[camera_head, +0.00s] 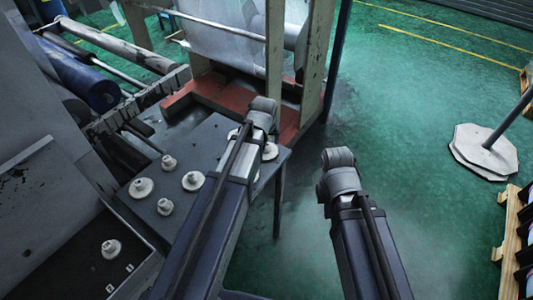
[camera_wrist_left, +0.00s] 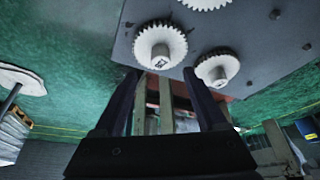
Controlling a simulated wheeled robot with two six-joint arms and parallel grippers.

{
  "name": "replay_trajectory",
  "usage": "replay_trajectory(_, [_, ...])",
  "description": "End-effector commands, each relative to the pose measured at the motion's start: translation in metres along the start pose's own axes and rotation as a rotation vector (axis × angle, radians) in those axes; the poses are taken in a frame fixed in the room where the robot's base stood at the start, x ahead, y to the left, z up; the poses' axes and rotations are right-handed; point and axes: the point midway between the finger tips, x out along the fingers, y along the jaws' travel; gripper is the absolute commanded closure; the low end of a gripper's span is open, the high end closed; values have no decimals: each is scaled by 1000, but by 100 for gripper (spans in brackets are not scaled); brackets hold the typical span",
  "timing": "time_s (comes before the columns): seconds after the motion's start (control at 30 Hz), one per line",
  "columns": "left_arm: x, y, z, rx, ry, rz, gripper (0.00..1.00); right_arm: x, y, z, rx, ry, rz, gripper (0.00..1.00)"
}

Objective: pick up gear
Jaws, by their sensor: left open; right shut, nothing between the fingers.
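Several white gears with raised hubs sit on a grey metal table (camera_head: 215,128) in the head view. They include one gear at the left (camera_head: 141,188), one in the middle (camera_head: 193,181) and one partly behind my left arm (camera_head: 270,151). In the left wrist view, my left gripper (camera_wrist_left: 160,72) is open and empty. A toothed gear (camera_wrist_left: 160,45) shows just beyond its fingertips, its hub between them in the picture. A second gear (camera_wrist_left: 217,68) lies to the right, and a third is cut off at the top. My right gripper is not visible; only its arm shows.
A machine frame with a red base (camera_head: 215,95) stands behind the table. Blue rollers (camera_head: 85,75) lie at the left. Another gear (camera_head: 111,249) sits on a lower dark surface. Green floor is open at the right, with a pale post base (camera_head: 484,152) and a wooden pallet (camera_head: 508,240).

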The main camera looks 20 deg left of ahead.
Motion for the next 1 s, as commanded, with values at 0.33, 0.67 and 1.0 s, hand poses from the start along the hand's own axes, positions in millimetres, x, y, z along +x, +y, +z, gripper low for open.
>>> replay_trajectory(0.33, [27,-1,1,0,0,0,26,26,-2,-2,0,0,0,100])
replay_trajectory(0.67, [52,-1,0,0,0,0,26,48,-5,-3,0,0,0,100])
replay_trajectory(1.0, [51,-1,0,0,0,0,45,46,-4,-3,0,0,0,100])
